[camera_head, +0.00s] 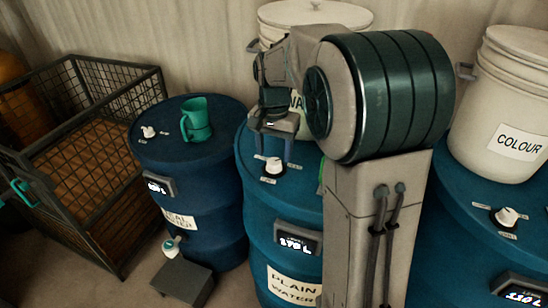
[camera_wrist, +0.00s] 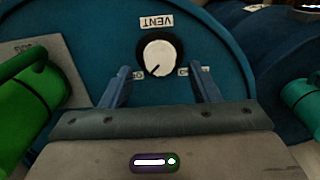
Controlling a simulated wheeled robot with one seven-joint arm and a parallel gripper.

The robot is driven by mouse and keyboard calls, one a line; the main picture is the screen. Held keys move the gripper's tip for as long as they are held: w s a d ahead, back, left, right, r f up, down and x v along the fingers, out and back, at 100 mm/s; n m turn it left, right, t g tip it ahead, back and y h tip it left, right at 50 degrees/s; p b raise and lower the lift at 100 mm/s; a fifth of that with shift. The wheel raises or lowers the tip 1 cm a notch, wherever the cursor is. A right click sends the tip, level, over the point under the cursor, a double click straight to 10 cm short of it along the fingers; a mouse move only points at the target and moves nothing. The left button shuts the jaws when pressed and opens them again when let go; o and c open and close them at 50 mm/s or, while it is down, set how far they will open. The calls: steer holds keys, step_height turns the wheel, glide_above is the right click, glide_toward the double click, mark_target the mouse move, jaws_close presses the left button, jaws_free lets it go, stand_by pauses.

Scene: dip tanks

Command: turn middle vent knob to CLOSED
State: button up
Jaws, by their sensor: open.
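The middle drum (camera_head: 247,190) is blue and labelled PLAIN WATER. Its white vent knob (camera_head: 274,166) sits on the lid; it also shows in the wrist view (camera_wrist: 159,56), below a VENT label (camera_wrist: 156,21).
The left drum (camera_head: 215,160) carries a green jug (camera_head: 196,118) and another knob (camera_head: 148,131). The right drum (camera_head: 455,225) carries a white COLOUR bucket (camera_head: 500,105) and a knob (camera_head: 505,216). A green object (camera_wrist: 28,95) stands near my gripper. A wire cage (camera_head: 118,100) stands left.

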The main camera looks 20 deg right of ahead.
mark_target(274, 161)
steer(key=shift+f, duration=1.7)
steer(key=c, duration=1)
